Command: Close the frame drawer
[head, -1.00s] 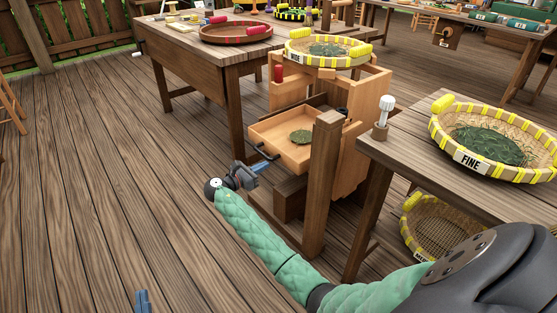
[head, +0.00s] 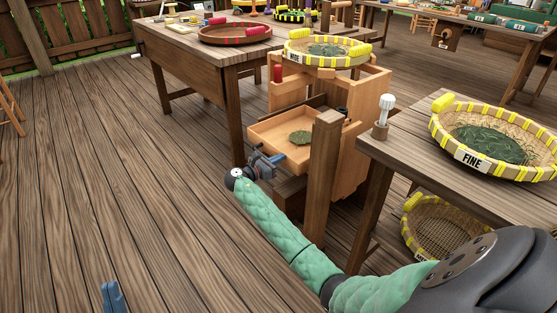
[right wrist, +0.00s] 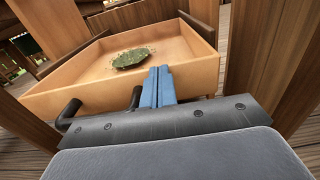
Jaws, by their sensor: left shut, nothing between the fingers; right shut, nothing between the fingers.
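The frame drawer (head: 262,131) is a light wooden tray that stands pulled out of the wooden frame (head: 374,84). A green leafy heap (head: 300,138) lies in it, also seen in the right wrist view (right wrist: 131,58). My right gripper (head: 277,158) is shut and empty at the drawer's front. In the right wrist view its blue fingertips (right wrist: 158,82) overlap the front board beside the dark handle (right wrist: 70,112); whether they touch it I cannot tell. My left gripper (head: 113,296) is shut and empty at the bottom edge, low over the floor.
A wooden post (head: 322,185) stands just right of the drawer and my right arm. A yellow-rimmed sieve (head: 292,53) sits on top of the frame. The right table (head: 410,128) carries a FINE sieve (head: 471,160). The floor at left is clear.

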